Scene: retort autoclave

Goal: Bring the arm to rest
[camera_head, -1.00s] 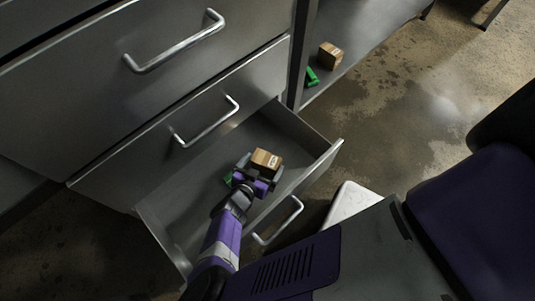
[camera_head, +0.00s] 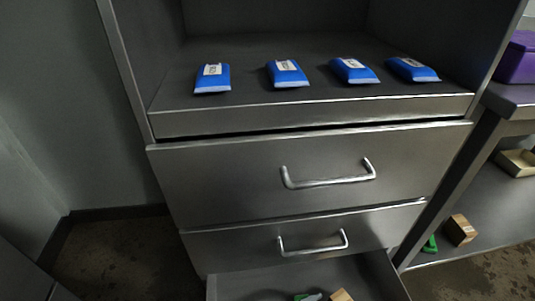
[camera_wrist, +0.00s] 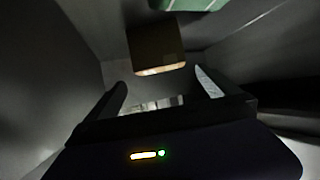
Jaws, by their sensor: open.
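My gripper (camera_wrist: 160,77) shows in the wrist view with its two fingers spread apart and nothing between them. A brown box (camera_wrist: 157,46) lies just ahead of the fingertips, inside the open lower drawer. A green thing (camera_wrist: 190,4) is beyond the box, cut by the top edge. In the head view only the back of the open drawer (camera_head: 250,287) shows, with the box (camera_head: 341,295) and a bit of green (camera_head: 303,297) at the bottom edge. My arm is not clearly seen there.
Two shut drawers with bar handles (camera_head: 328,181) (camera_head: 312,248) sit above the open one. Several blue packs (camera_head: 288,73) lie on the shelf above. At right, a lower shelf holds another brown box (camera_head: 460,229) and a green thing (camera_head: 431,244). A purple bin (camera_head: 517,58) stands higher up.

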